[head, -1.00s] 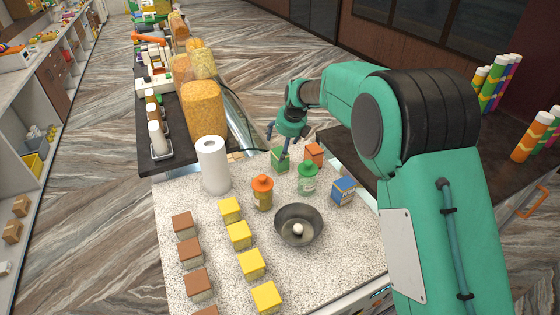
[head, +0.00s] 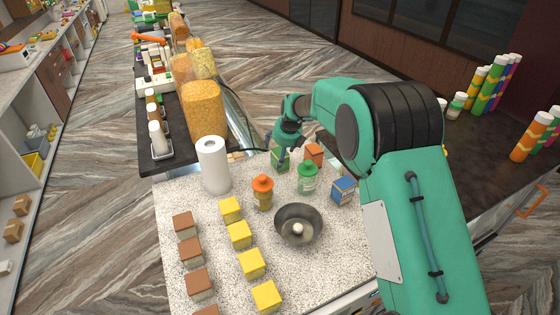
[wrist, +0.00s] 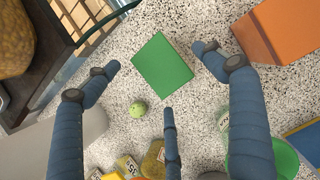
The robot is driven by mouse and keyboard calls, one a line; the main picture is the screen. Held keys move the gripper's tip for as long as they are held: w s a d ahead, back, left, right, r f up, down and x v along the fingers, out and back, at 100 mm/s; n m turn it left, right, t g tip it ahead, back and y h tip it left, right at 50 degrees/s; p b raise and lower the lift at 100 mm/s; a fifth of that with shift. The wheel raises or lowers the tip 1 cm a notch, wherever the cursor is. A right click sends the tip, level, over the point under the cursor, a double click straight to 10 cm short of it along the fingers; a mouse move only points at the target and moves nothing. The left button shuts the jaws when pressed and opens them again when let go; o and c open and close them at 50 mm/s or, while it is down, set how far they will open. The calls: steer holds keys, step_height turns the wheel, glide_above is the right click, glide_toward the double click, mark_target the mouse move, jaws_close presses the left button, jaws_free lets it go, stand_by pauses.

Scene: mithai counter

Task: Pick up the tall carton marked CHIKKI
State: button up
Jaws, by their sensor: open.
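A green carton (head: 280,161) stands on the speckled counter near its far edge; its green top shows in the wrist view (wrist: 162,65). An orange carton (head: 313,154) stands to its right, and a blue carton (head: 344,191) is nearer, further right. I cannot read CHIKKI on any of them. My gripper (head: 284,151) is open and empty, pointing down over the green carton. In the wrist view, the fingers of my gripper (wrist: 160,76) spread around the green top, one on its left, one on its right and one below it, with gaps visible.
A green-lidded jar (head: 307,180) and an orange-lidded jar (head: 262,194) stand close in front. A paper roll (head: 212,167), a dark bowl (head: 298,225) and rows of yellow and brown boxes fill the nearer counter. A light green ball (wrist: 137,109) lies near the green top.

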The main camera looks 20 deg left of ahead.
steer(key=shift+p+x, duration=0.45)
steer(key=shift+x, duration=1.85)
steer(key=c, duration=1.5)
steer(key=shift+o, duration=0.2)
steer(key=shift+r+b, duration=0.7)
steer(key=shift+r, duration=4.3)
